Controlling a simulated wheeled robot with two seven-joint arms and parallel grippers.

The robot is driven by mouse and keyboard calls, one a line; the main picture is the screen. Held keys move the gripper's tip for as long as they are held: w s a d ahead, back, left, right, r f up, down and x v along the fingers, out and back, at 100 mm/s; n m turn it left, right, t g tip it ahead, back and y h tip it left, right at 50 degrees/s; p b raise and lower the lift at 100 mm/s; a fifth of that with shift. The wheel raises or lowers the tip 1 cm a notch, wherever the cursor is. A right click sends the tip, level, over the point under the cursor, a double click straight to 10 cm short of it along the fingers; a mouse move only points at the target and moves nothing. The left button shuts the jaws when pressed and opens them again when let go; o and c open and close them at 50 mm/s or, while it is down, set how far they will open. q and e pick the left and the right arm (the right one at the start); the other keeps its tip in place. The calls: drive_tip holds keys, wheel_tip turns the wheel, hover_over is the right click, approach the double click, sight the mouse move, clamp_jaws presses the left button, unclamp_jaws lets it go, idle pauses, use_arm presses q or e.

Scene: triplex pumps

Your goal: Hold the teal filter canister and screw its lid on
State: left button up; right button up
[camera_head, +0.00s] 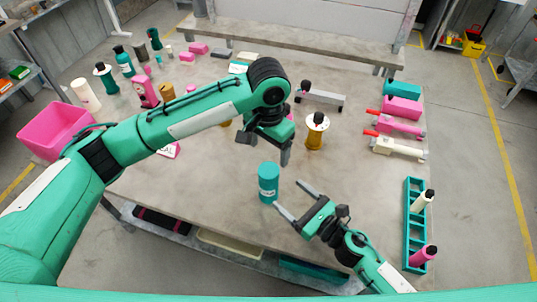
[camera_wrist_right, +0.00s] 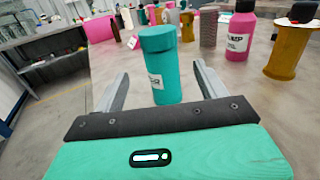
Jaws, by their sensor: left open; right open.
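The teal filter canister (camera_head: 268,190) stands upright on the table, with a white label on its side. It also shows in the right wrist view (camera_wrist_right: 167,85). Its wider teal lid (camera_wrist_right: 158,39) sits on top of it; I cannot tell how tightly. My left gripper (camera_head: 264,148) is open and empty, pointing down above and just behind the canister. My right gripper (camera_head: 287,192) is open and low, at the canister's right front. In the right wrist view the canister appears between its two fingers, with a gap on each side.
A teal rack (camera_head: 414,225) with bottles stands at the right table edge. A brown spool-like part (camera_head: 316,135) stands behind the canister to the right. Pink and white pumps (camera_head: 400,122) lie at the back right. A pink bin (camera_head: 56,128) is at the left. The table front is clear.

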use_arm(q)
drive_tip(key=shift+f+b, duration=0.65)
drive_tip(key=shift+f, duration=0.3)
use_arm(e)
drive_tip(key=v, duration=0.4)
drive_tip(key=shift+s+d, duration=0.2)
drive_tip(key=shift+s, duration=0.05)
